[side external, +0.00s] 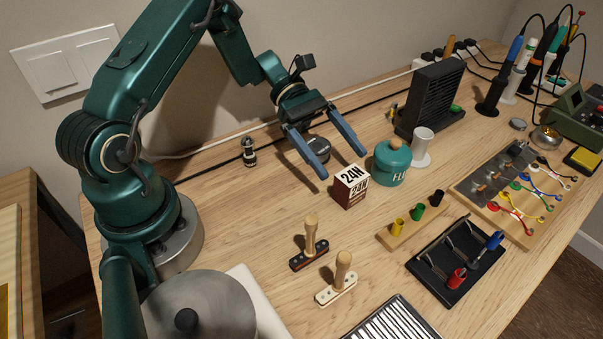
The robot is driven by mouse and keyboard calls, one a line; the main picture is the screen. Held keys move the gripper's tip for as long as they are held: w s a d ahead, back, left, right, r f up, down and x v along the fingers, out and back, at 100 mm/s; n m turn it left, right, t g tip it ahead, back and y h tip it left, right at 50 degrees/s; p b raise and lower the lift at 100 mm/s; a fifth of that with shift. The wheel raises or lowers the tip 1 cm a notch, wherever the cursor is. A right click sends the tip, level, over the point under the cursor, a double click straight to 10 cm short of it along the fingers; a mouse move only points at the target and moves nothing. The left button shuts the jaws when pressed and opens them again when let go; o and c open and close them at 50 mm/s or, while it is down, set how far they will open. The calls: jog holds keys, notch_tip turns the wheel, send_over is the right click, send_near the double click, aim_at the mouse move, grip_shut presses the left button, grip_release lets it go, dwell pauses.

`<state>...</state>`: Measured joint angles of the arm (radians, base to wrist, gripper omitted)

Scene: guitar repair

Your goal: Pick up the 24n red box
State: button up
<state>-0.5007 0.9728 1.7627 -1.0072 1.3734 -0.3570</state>
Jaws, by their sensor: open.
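The 24N box (349,191) stands upright on the wooden bench, near the middle of the side external view. It has dark red sides and white panels marked "24N" on its top and front. My gripper (343,167) is open, with two long blue-grey fingers pointing down and toward the box. The fingertips appear above and just behind the box in the picture. Nothing is between the fingers that I can make out. I cannot tell the exact height of the fingertips over the box.
A teal flux pot (391,165) stands close to the box's right. A white cylinder (422,146) is behind it. Two wooden-handled stamps (310,242) (342,272) stand in front. A wooden strip with coloured cups (405,232) is at front right.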

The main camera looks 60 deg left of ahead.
aim_at(352, 175)
jog(key=shift+s+f, duration=0.1)
jog(key=shift+f, duration=0.15)
jog(key=shift+x, duration=2.4)
grip_shut()
jog(key=shift+r, duration=0.1)
